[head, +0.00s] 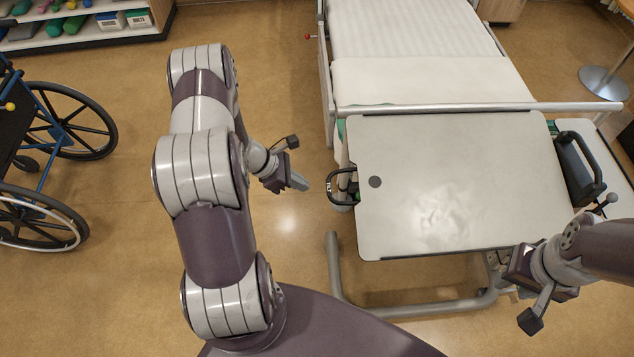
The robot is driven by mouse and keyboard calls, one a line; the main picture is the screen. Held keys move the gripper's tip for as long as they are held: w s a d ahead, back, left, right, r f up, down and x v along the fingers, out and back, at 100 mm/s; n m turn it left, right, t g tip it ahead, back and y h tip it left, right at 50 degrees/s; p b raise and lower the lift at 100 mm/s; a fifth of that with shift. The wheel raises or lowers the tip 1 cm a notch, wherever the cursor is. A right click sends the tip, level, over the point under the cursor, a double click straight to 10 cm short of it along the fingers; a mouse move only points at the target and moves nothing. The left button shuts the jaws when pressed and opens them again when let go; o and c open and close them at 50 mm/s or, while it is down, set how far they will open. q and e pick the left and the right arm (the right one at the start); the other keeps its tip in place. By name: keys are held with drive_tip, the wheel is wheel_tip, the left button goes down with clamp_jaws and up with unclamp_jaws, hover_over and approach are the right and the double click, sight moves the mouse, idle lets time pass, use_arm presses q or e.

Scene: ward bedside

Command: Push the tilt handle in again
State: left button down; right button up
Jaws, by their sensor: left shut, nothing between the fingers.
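A black loop handle (334,187), which looks like the tilt handle, sticks out past the left edge of the pale overbed tabletop (460,160). Part of its mount is hidden under the top. My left gripper (299,182) is just left of the handle, with a small gap visible between them. Its fingers are shut and empty, and they point right toward the handle. My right gripper (516,265) is over the tabletop's front right corner. Its fingers are too hidden to tell whether they are open.
A bed (430,80) with a metal rail stands behind the table. A black padded part (577,168) is at the table's right. Grey tube legs (335,265) run low in front. A wheelchair (60,140) and a shelf (90,35) are left. Floor left of the table is clear.

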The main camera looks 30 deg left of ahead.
sight(328, 187)
use_arm(q)
drive_tip(key=shift+w+d+f+p, duration=0.2)
drive_tip(key=shift+w+d, duration=0.2)
drive_tip(key=shift+d, duration=0.2)
drive_tip(key=shift+w+d+f+p, duration=0.1)
drive_tip(key=shift+w+d+f, duration=0.25)
drive_tip(key=shift+d, duration=0.3)
drive_tip(key=shift+w+d+f+p, duration=0.1)
drive_tip(key=shift+w+d, duration=0.35)
drive_tip(key=shift+d, duration=0.15)
drive_tip(key=d, duration=0.1)
drive_tip(key=w+d+b, duration=0.1)
drive_tip(key=shift+w+d+f, duration=0.1)
drive_tip(key=shift+w+d, duration=0.2)
drive_tip(key=shift+d, duration=0.05)
